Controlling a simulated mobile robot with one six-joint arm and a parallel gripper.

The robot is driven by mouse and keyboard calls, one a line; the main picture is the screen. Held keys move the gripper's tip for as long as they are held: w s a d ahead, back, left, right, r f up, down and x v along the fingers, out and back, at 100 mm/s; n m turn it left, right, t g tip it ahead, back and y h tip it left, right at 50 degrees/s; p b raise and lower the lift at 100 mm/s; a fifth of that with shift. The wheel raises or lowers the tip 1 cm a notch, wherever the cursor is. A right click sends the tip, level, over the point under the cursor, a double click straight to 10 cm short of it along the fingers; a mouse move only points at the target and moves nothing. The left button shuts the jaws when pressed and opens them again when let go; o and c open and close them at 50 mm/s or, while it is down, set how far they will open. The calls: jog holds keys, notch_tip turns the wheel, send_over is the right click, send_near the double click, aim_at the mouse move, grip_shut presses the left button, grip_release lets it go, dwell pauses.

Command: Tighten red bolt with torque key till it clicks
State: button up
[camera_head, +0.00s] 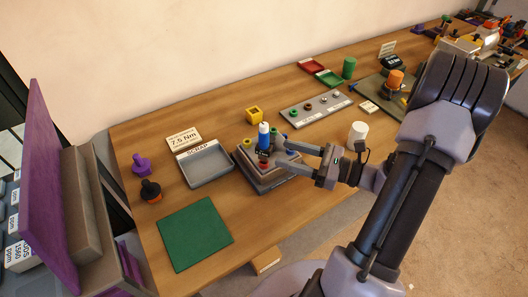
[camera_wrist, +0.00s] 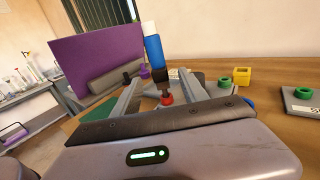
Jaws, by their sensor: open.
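The torque key (camera_head: 263,137), blue with a white top and a dark lower part, stands nearly upright at the grey bolt fixture (camera_head: 270,180). It also shows in the wrist view (camera_wrist: 154,48), leaning slightly there. The red bolt (camera_head: 263,163) shows at the key's lower end, and also in the wrist view (camera_wrist: 166,99). Whether the key is seated on it I cannot tell. My gripper (camera_head: 285,153) is open at the right of the key, its fingers pointing toward it. In the wrist view the red bolt shows between the fingers (camera_wrist: 162,82).
A yellow block (camera_head: 254,114) and a green ring (camera_wrist: 224,81) are near the fixture. A scrap tray (camera_head: 205,166), a torque sign (camera_head: 183,139) and a green mat (camera_head: 195,234) lie left. A white cylinder (camera_head: 357,131) stands right, near my arm.

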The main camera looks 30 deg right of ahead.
aim_at(264, 150)
jog(key=b+x, duration=0.2)
jog(key=x, duration=0.8)
jog(key=shift+a, duration=0.15)
grip_shut()
